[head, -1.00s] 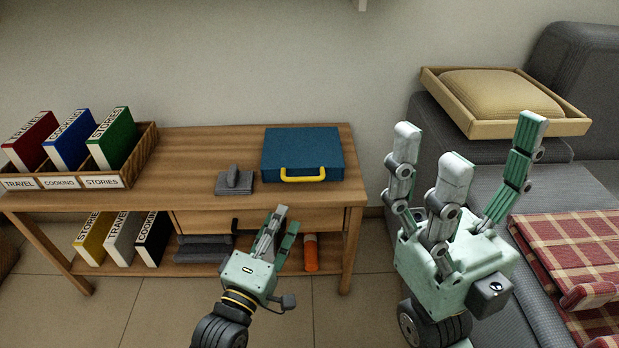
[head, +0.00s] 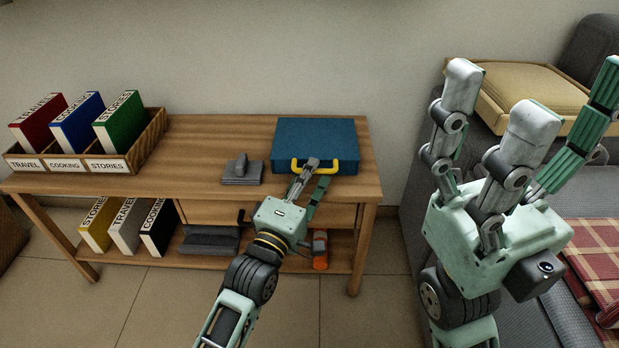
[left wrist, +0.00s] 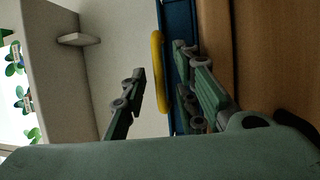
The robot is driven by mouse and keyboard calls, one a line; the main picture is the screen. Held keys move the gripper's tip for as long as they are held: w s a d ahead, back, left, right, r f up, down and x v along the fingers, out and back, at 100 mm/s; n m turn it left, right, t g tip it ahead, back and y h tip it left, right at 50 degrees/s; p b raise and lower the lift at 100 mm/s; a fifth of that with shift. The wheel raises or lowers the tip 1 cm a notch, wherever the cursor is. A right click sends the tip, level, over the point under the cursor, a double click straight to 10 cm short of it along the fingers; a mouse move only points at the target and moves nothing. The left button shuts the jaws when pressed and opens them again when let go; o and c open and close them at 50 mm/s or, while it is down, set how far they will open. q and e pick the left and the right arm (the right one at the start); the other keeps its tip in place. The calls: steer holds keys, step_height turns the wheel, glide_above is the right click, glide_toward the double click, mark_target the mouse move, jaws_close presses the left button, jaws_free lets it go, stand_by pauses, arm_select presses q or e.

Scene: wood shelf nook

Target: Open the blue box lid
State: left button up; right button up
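The blue box (head: 322,138) lies on the wooden table with its lid closed and its yellow handle (head: 346,167) facing me. My left gripper (head: 317,172) is at the box's front edge, by the handle, with its fingers apart. In the left wrist view, the yellow handle (left wrist: 158,70) and the blue box (left wrist: 178,25) show between the open fingers (left wrist: 160,85) of my left gripper. The frames do not show whether a finger touches the handle. My right gripper (head: 535,92) is raised at the right, empty, its fingers spread.
A grey object (head: 241,172) sits on the table left of the box. A wooden book holder (head: 140,145) stands at the table's left end. Below are more books and an orange cylinder (head: 320,252). A sofa with a cushion tray (head: 487,112) is at the right.

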arm_select(q)
steer(key=shift+c, duration=0.3)
jaws_close()
steer(key=shift+r+p, duration=0.25)
steer(key=shift+p, duration=0.15)
